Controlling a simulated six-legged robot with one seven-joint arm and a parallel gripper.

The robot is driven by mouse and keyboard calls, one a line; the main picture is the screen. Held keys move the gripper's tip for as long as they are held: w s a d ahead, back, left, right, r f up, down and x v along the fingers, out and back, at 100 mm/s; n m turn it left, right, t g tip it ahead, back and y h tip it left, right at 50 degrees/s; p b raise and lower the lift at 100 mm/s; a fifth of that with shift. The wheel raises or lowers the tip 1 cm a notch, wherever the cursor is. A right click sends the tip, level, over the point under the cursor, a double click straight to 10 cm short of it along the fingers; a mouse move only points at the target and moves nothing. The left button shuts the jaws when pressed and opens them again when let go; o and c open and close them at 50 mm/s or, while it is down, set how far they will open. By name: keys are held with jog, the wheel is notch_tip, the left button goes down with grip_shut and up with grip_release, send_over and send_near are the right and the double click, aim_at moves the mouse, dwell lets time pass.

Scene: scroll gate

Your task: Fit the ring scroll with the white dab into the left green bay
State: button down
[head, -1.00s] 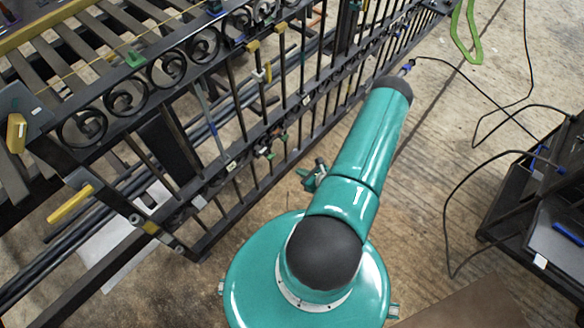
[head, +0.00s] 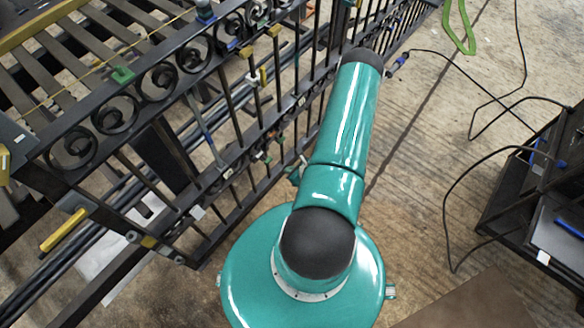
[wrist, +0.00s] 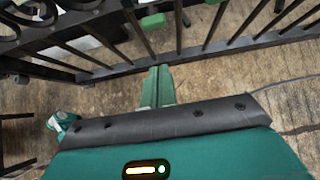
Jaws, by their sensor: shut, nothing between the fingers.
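In the head view a row of dark ring scrolls (head: 157,80) runs along the top of the black gate (head: 215,165). I cannot tell which one bears a white dab. In the wrist view my gripper (wrist: 158,80) is shut and empty, pointing at the gate's bars. Parts of scrolls (wrist: 35,12) show at its upper left, and a green piece (wrist: 152,22) sits on a rail ahead. My gripper is hidden in the head view.
Yellow clamps (head: 62,230) stick out from the gate. A dark rack (head: 535,190) stands at the right with black cables trailing on the floor. A green loop (head: 460,30) lies at the top right. The floor between gate and rack is mostly clear.

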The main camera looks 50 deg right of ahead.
jog(key=w+f, duration=0.3)
jog(key=w, duration=0.4)
jog(key=shift+w+f, duration=0.3)
jog(key=shift+a, duration=0.1)
